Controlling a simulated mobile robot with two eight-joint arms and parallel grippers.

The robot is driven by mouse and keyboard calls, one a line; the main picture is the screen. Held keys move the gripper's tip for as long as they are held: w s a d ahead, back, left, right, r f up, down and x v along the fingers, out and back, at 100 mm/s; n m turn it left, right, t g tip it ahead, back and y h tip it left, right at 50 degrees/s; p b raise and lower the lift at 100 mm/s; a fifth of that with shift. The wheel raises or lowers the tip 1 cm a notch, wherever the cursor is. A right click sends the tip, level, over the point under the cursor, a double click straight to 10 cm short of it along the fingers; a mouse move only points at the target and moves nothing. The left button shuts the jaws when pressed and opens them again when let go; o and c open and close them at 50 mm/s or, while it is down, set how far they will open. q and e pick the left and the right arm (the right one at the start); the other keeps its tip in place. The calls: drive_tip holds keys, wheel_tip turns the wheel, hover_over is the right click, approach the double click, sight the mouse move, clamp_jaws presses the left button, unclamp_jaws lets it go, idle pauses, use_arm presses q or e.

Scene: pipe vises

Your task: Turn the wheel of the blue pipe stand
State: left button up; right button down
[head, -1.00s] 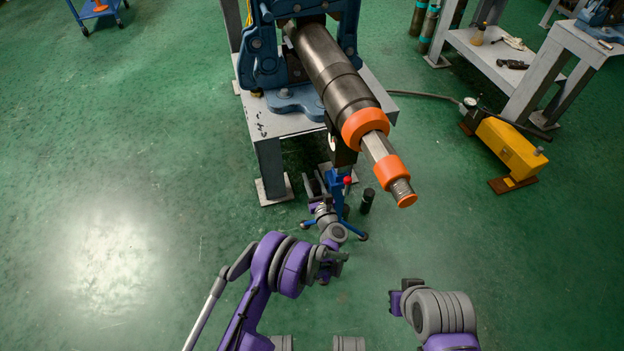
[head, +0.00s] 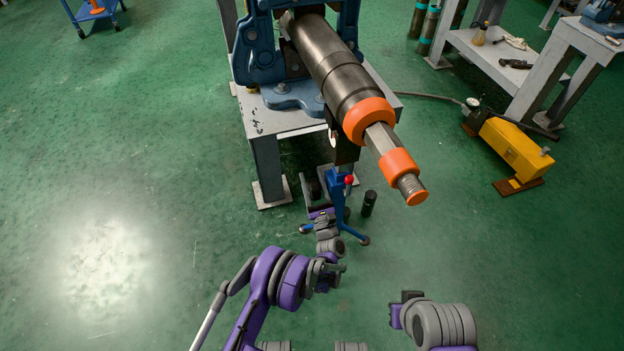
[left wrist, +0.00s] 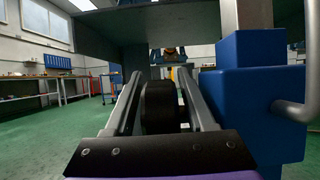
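The blue pipe stand (head: 338,200) stands on the floor below the front end of the big pipe, with a red-knobbed lever and splayed feet. Its blue body (left wrist: 262,85) fills the right of the left wrist view, with a bent metal handle at the edge. My left gripper (head: 314,180) is low at the stand's left side. In the left wrist view its two grey fingers (left wrist: 158,85) are apart, with a black wheel (left wrist: 160,105) between them; I cannot tell whether they touch it. My right gripper (head: 408,296) is away from the stand, its fingers unclear.
The steel pipe (head: 340,75) with orange collars overhangs the stand from a grey bench (head: 268,165). A black cylinder (head: 369,203) stands just right of the stand. A yellow pump (head: 515,148) lies at the right.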

sight(317, 198)
use_arm(q)
drive_tip(key=shift+o, duration=0.5)
drive_tip(key=p+v, duration=0.1)
drive_tip(key=v, duration=0.9)
drive_tip(key=shift+s+d+f, duration=0.1)
drive_tip(key=shift+s+f, duration=0.1)
drive_tip(key=shift+s, duration=0.15)
idle(1.0)
